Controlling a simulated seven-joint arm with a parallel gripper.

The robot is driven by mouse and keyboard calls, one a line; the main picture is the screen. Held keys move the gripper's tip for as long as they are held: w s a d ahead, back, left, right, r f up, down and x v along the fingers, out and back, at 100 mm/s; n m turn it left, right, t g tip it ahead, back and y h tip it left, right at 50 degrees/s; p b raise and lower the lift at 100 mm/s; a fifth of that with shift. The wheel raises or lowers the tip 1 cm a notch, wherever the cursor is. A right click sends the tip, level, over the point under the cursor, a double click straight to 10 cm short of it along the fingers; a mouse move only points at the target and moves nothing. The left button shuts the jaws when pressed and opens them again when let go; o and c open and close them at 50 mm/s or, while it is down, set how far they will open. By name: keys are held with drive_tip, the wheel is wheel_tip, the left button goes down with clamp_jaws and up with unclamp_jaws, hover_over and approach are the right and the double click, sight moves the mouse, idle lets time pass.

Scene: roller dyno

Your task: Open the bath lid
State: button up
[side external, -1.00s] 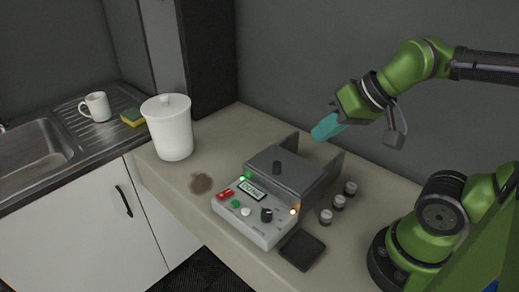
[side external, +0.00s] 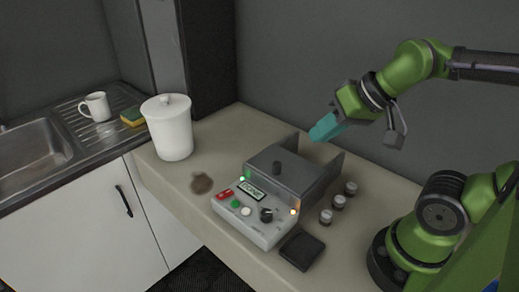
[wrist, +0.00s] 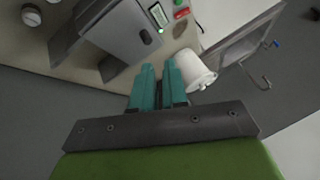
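The bath is a dark grey box on the counter behind a light grey control panel (side external: 255,214). The lid also shows in the wrist view (wrist: 125,28). My gripper (side external: 318,137), with teal fingers, hangs in the air above and behind the bath, apart from the lid. In the wrist view the fingers (wrist: 160,70) are close together with a narrow gap and hold nothing. The inside of the bath is hidden.
A white lidded canister (side external: 168,128) stands left of the bath. Several small jars (side external: 339,202) line its right side, and a dark square pad (side external: 302,250) lies in front of them. Upright grey plates (side external: 330,170) stand behind the bath. A brown stain (side external: 202,183) marks the counter.

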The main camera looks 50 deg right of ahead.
sight(277, 163)
drive_tip(key=shift+o, duration=1.1)
drive_tip(key=shift+w+a+f+g, duration=0.1)
drive_tip(key=shift+w+f+g, duration=0.2)
drive_tip(key=shift+f, duration=0.05)
drive_tip(key=o, duration=0.4)
drive_tip(key=w+n+g, duration=0.1)
drive_tip(key=w, duration=0.2)
drive_tip(key=w+n+g+h, duration=0.1)
drive_tip(key=w+g, duration=0.1)
drive_tip(key=w, duration=0.1)
drive_tip(key=w+r+g, duration=0.1)
drive_tip(key=w+g, duration=0.1)
drive_tip(key=w, duration=0.1)
drive_tip(key=shift+w+n, duration=0.35)
drive_tip(key=shift+n, duration=0.05)
drive_tip(key=shift+c, duration=0.2)
drive_tip(key=shift+n+g+h, duration=0.5)
drive_tip(key=shift+n+g, duration=0.1)
drive_tip(key=shift+g, duration=0.2)
drive_tip(key=f, duration=0.9)
drive_tip(key=w+f, duration=0.1)
drive_tip(key=f, duration=0.4)
drive_tip(key=shift+d+f, duration=0.2)
drive_tip(key=shift+d, duration=0.05)
clamp_jaws()
